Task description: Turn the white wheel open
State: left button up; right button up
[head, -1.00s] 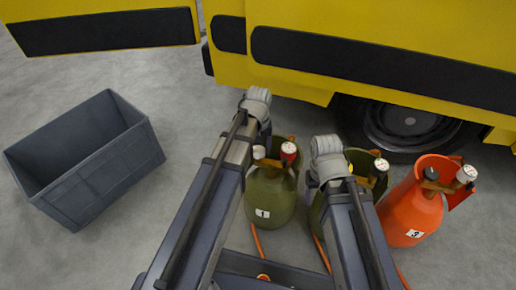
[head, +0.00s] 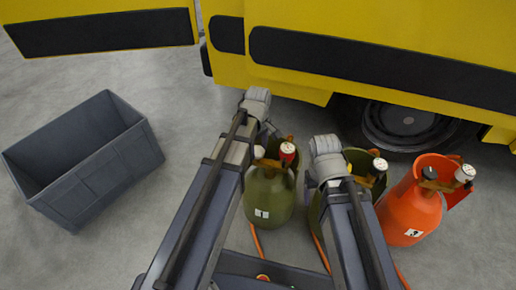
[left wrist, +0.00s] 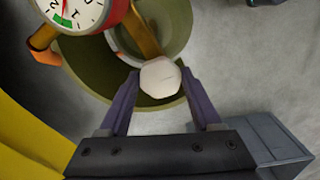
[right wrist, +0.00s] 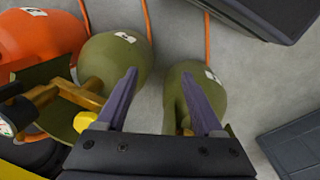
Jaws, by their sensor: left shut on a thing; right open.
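The white wheel (left wrist: 159,77) is a small faceted knob on a brass-coloured valve stem. It belongs to the leftmost green extinguisher (head: 268,195); in the head view the wheel (head: 258,152) shows beside a red-bodied gauge (head: 287,150). My left gripper (left wrist: 159,84) is shut on the wheel, one finger on each side of it. The gauge (left wrist: 80,12) is close by at the top left of the left wrist view. My right gripper (right wrist: 158,77) is open and empty, above the green extinguishers. Its fingertips are hidden in the head view.
A second green extinguisher (right wrist: 118,62) and an orange one (head: 408,215) stand to the right, with orange hoses on the floor. A yellow vehicle (head: 290,75) with a wheel (head: 405,122) closes off the back. A grey open bin (head: 100,180) stands left, with clear floor around it.

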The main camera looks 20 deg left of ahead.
aim_at(258, 151)
pick_arm(q)
jog(key=shift+n, duration=0.3)
dwell(0.4)
jog(key=o, duration=1.4)
notch_tip(258, 151, up, 8)
jog(key=p, duration=0.8)
jog(key=shift+f, duration=0.15)
